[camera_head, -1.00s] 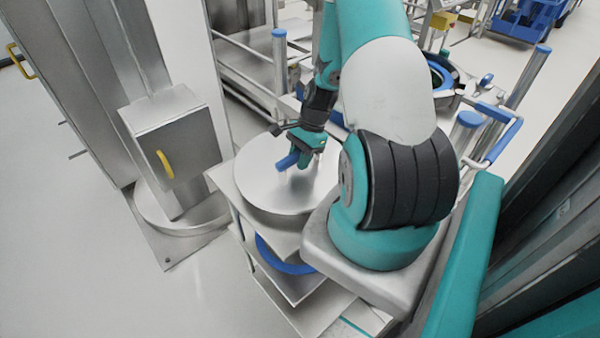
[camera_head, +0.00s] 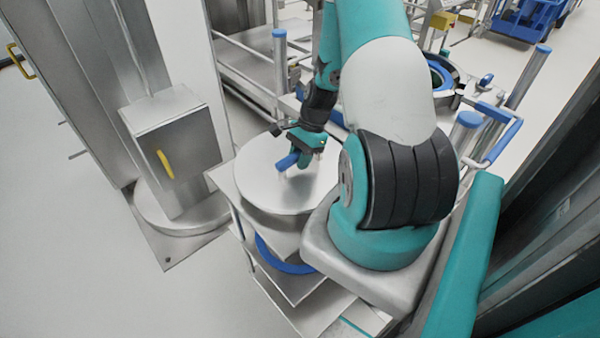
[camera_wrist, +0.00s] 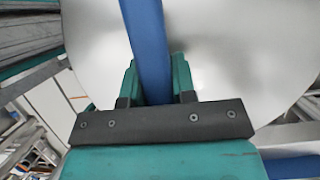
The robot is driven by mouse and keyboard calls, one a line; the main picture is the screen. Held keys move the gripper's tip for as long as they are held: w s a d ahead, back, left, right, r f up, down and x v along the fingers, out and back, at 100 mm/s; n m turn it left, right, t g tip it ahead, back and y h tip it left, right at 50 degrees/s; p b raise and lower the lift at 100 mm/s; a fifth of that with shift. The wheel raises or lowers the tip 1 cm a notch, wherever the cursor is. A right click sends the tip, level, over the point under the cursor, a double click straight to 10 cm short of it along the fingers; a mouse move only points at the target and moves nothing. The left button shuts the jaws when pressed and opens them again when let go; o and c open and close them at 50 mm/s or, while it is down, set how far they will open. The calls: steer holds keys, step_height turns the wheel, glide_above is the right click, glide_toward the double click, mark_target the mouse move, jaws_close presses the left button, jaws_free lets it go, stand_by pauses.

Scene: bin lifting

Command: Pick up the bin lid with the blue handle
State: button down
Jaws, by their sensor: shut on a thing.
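The bin lid (camera_head: 265,196) is a round, flat silver disc at the centre of the head view. Its blue handle (camera_head: 288,161) stands up from the lid's middle. My gripper (camera_head: 303,157) is over the lid with its fingers at the handle. In the wrist view, the blue handle (camera_wrist: 148,40) runs between the two teal fingers of my gripper (camera_wrist: 153,75), which are shut on it. The silver lid (camera_wrist: 230,45) fills much of the picture behind. My fingers hide part of the handle. The lid lies level above the metal shelf unit; contact beneath it is hidden.
The metal shelf unit (camera_head: 222,180) has a lower level with a blue ring (camera_head: 272,255). A grey column with a box and yellow handle (camera_head: 165,163) stands at left. Metal rails and a blue-handled cart frame (camera_head: 499,140) are behind and right. The floor at lower left is clear.

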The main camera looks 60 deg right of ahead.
steer(key=shift+r, duration=0.15)
steer(key=shift+w+r, duration=0.1)
steer(key=shift+r, duration=0.5)
step_height(320, 180, up, 19)
steer(key=b, duration=0.2)
steer(key=shift+r, duration=0.15)
step_height(320, 180, up, 8)
steer(key=p, duration=0.9)
steer(key=shift+r, duration=0.15)
stand_by(0.8)
